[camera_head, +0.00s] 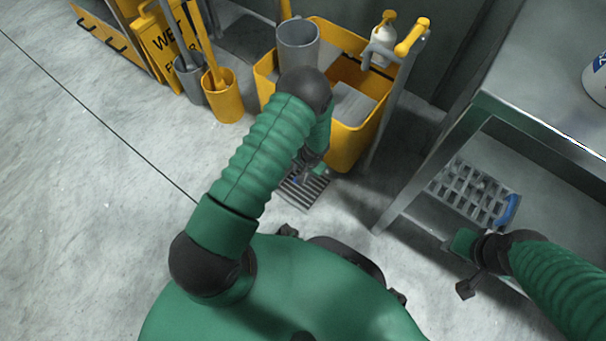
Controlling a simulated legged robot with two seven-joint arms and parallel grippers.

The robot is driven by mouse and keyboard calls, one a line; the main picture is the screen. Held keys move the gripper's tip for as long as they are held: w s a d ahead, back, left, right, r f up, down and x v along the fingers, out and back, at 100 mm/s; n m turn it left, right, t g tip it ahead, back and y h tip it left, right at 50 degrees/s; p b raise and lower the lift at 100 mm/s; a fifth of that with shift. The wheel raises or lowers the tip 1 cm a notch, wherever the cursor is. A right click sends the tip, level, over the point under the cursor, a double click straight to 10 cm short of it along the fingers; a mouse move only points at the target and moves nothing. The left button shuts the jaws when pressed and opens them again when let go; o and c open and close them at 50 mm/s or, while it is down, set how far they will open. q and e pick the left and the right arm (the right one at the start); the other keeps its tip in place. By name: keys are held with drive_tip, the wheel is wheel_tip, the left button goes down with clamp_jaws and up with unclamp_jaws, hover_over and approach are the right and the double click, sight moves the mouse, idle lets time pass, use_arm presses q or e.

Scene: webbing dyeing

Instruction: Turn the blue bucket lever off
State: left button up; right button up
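I cannot make out a blue bucket or its lever in the head view. A yellow mop bucket (349,145) stands ahead, with a yellow-gripped lever (412,38) at its upper right. My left gripper (308,178) is low in front of the bucket, above a floor grate. It is mostly hidden by my forearm, and its fingers are too small to read.
A metal table (505,100) stands at the right; its lower shelf holds a grey rack (468,190) with a blue handle (510,210). A floor grate (303,193) lies before the bucket. Yellow containers (225,98) and a wet-floor sign (165,45) stand upper left. Left floor is clear.

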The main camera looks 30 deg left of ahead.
use_arm(q)
drive_tip(key=shift+c, duration=0.5)
clamp_jaws()
idle(0.9)
